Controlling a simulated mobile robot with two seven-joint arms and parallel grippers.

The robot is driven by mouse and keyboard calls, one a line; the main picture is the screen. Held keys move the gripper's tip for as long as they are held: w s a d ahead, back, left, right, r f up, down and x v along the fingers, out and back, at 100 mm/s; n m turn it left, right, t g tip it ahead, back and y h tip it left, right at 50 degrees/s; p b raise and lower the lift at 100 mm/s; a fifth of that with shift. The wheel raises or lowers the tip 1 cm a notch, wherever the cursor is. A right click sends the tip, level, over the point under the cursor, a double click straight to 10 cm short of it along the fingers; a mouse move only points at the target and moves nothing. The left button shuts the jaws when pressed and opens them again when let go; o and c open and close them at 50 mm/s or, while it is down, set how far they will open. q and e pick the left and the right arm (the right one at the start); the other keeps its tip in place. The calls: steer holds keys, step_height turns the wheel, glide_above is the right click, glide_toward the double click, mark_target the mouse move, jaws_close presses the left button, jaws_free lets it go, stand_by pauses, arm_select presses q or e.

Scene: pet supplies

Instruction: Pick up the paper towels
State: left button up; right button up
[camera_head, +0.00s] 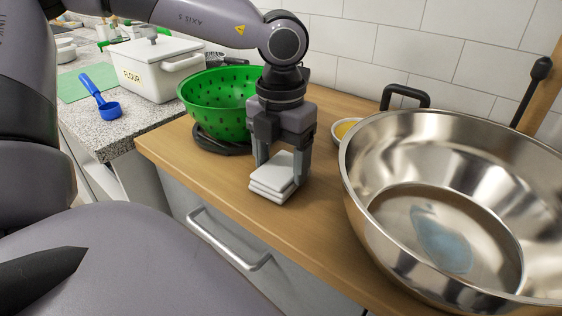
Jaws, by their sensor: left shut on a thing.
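The paper towels (272,180) are a small stack of folded white sheets at the front of the wooden counter. My left gripper (281,170) points down over the stack, with one finger on each side of it. It is shut on the paper towels. I cannot tell whether the stack still touches the counter. My right gripper is not in view.
A green colander (215,103) stands just behind and left of the gripper. A large steel bowl (362,190) fills the right side. A small bowl with yellow contents (345,129) sits behind. A white flour box (143,69) and blue scoop (104,106) are at left.

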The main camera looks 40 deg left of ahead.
arm_select(q)
step_height(320, 180, up, 28)
steer(key=p, duration=0.3)
steer(key=shift+f+p, duration=0.2)
steer(key=shift+p, duration=0.2)
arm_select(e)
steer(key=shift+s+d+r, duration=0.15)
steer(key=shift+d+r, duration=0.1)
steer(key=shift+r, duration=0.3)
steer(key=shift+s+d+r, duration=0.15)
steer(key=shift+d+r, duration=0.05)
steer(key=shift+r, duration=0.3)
